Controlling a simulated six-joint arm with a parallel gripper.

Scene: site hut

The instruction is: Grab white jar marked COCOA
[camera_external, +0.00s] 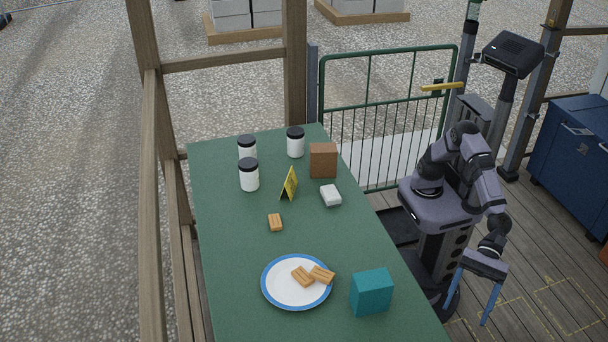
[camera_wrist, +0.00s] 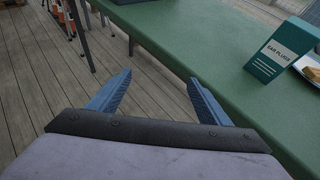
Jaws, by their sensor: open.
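Three white jars with black lids stand at the far end of the green table (camera_external: 225,245) in the external view: a back-left jar (camera_external: 247,152), a front-left jar (camera_external: 249,179) and a right jar (camera_external: 295,146). No lettering is readable on any of them, so I cannot tell which is marked COCOA. The front-left jar partly covers the back-left one. My gripper (camera_external: 472,296) is open and empty, off the table's right side and far from the jars. In the wrist view my gripper (camera_wrist: 157,95) points past the table edge, with no jar in sight.
A teal ear plugs box (camera_external: 371,292) stands near the table's right edge. A blue-rimmed plate (camera_external: 283,297) holds biscuits. One biscuit (camera_external: 275,222), a yellow tent card (camera_external: 289,184), a white block (camera_external: 330,195) and a brown box (camera_external: 323,160) are near the jars.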

